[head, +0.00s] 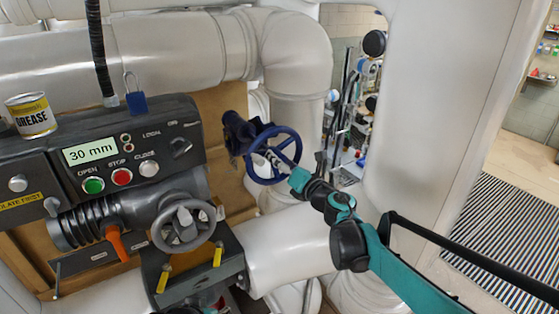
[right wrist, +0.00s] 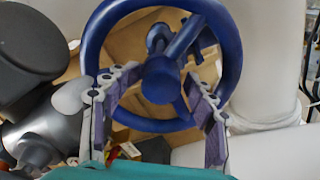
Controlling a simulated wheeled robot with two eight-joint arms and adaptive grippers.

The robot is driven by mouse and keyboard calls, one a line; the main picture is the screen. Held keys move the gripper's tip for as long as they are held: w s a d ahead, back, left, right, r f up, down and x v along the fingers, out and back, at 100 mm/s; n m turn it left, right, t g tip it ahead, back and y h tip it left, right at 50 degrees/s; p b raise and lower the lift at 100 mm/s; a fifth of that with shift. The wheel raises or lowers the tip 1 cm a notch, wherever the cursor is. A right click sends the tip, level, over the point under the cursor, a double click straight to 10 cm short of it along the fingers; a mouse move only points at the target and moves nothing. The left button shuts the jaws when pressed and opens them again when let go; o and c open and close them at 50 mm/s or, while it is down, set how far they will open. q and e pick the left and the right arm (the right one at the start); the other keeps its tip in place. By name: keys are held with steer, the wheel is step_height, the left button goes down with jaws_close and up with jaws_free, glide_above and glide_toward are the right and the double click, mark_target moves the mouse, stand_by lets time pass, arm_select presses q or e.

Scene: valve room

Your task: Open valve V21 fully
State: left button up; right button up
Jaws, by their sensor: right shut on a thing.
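A blue handwheel (head: 263,181) on a dark blue valve body (head: 236,131) is right of the control panel. No V21 tag is readable in either view. My right gripper (head: 281,167) reaches in from the lower right and is at the wheel's spokes and rim. In the right wrist view the wheel (right wrist: 92,37) fills the upper middle. My right gripper (right wrist: 160,84) has one finger on each side of the hub, by the lower rim, and is shut on the wheel. The exact contact points are hard to see. My left gripper is out of view.
The actuator panel (head: 150,135) reads 30 mm and has OPEN, STOP and CLOSE buttons. A grey handwheel (head: 207,233), an orange lever (head: 117,245), a blue padlock (head: 137,103) and a grease can (head: 31,116) are at left. Large white pipes (head: 297,55) surround the blue wheel.

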steer(key=c, duration=0.6)
steer(key=n, duration=0.5)
steer(key=shift+d, duration=0.1)
steer(key=shift+c, duration=0.7)
steer(key=shift+s+n, duration=0.1)
steer(key=shift+n, duration=1.1)
steer(key=shift+c, duration=0.3)
steer(key=o, duration=1.3)
steer(key=shift+w+a+f, duration=0.15)
steer(key=shift+w+a, duration=0.15)
steer(key=shift+w, duration=0.05)
steer(key=shift+s+d, duration=0.1)
steer(key=shift+d, duration=0.1)
